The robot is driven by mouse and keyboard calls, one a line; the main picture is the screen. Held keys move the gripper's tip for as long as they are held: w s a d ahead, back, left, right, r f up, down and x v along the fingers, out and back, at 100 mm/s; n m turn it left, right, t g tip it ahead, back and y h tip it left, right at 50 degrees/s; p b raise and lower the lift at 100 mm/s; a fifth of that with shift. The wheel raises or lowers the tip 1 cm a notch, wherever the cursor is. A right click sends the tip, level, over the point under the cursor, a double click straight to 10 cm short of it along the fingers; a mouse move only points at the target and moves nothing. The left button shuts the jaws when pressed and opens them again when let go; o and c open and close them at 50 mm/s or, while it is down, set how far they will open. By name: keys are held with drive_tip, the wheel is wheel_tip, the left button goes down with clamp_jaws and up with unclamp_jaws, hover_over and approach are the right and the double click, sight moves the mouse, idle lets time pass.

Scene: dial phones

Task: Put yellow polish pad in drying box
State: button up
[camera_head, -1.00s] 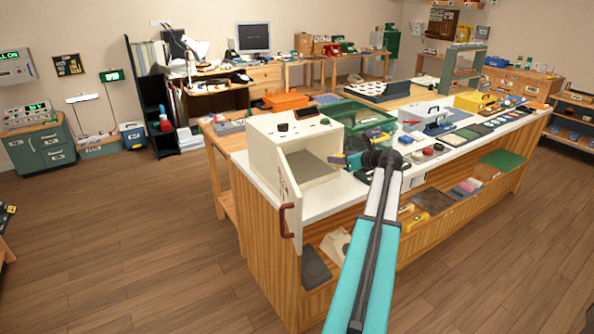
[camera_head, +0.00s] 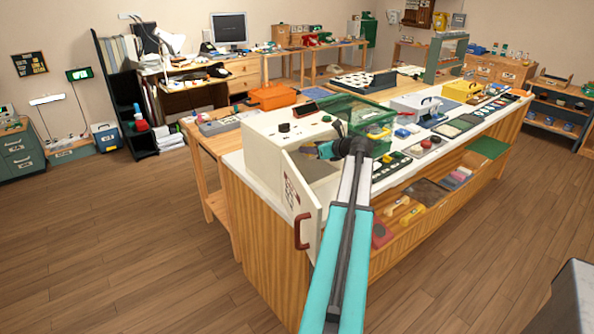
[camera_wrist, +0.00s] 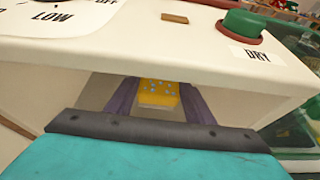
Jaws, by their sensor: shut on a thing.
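The yellow polish pad (camera_wrist: 158,93) is between the two fingers of my gripper (camera_wrist: 158,100) in the wrist view, and it has pale spots on its face. The gripper is shut on it at the opening of the drying box, under the box's upper front edge. The drying box (camera_head: 262,150) is a white cabinet with knobs on top, and its door (camera_head: 303,200) with a red handle stands open. In the wrist view the box (camera_wrist: 130,50) shows a "DRY" label beside a green button. In the head view my gripper (camera_head: 318,151) is at the box's opening; the pad cannot be made out there.
The white counter (camera_head: 440,128) carries several tools and trays to the right. The open door hangs left of my arm. The floor (camera_head: 130,240) at the left is clear.

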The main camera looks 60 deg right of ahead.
drive_tip(key=shift+w, duration=0.2)
drive_tip(key=shift+s, duration=0.1)
drive_tip(key=shift+s+a+f+b, duration=0.15)
drive_tip(key=shift+s+b, duration=0.15)
drive_tip(key=shift+s, duration=0.2)
drive_tip(key=s+a+f+b, duration=0.1)
drive_tip(key=s+a+b, duration=0.6)
drive_tip(key=s, duration=0.7)
drive_tip(key=shift+a+f+b, duration=0.15)
drive_tip(key=shift+a+b, duration=0.15)
drive_tip(key=shift+a, duration=0.45)
hover_over(308, 178)
drive_tip(key=shift+w+d+f, duration=0.1)
drive_tip(key=shift+w+f, duration=0.05)
drive_tip(key=shift+f, duration=0.55)
